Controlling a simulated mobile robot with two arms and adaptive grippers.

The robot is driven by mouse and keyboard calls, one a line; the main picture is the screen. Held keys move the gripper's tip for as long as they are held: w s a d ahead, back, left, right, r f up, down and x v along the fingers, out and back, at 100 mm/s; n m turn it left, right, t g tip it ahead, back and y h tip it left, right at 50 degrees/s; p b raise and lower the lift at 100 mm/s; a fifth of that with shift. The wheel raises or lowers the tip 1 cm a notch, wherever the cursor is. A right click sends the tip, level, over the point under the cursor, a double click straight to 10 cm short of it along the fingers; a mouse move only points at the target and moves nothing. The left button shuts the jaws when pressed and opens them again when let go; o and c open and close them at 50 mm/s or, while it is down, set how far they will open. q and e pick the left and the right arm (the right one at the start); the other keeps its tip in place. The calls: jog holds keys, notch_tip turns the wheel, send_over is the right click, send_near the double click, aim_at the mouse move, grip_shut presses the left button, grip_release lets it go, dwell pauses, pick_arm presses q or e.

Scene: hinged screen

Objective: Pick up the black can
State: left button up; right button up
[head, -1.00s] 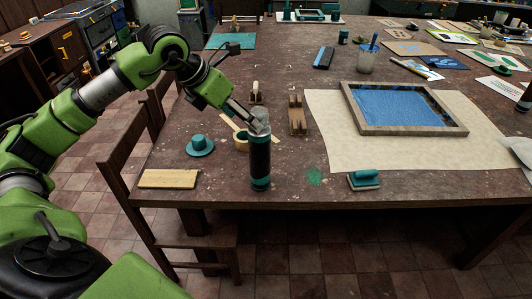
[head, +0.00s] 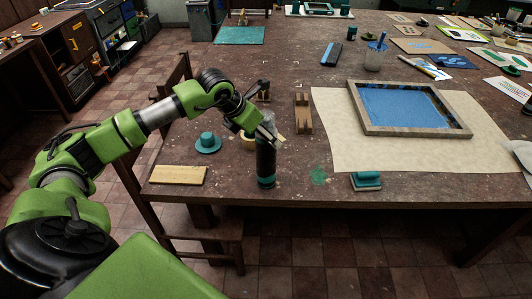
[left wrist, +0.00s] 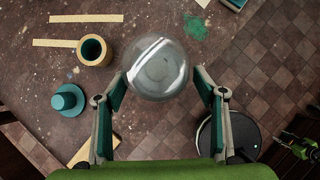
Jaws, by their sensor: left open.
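The black can (head: 266,160) stands upright near the front edge of the table, with teal bands around it. In the left wrist view its round, shiny grey top (left wrist: 157,68) lies between my fingers. My left gripper (head: 266,138) comes at the can's upper part from the left and above. In the left wrist view the gripper (left wrist: 159,82) is open, with one finger on each side of the can's top. I cannot tell whether either finger touches it. The fingers partly hide the can's upper end in the head view.
A teal hat-shaped piece (head: 208,143) and a wooden ring or cup (left wrist: 94,50) are left of the can. A wooden strip (head: 178,175) lies at the front left. A teal-handled block (head: 366,181) and a blue framed screen (head: 410,108) are to the right. A chair (head: 165,165) stands at the left edge.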

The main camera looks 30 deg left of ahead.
pick_arm(q)
jog(key=shift+x, duration=1.25)
jog(key=shift+r, duration=0.1)
jog(key=c, duration=1.7)
jog(key=shift+w+r, duration=0.1)
grip_shut()
jog(key=shift+r, duration=0.15)
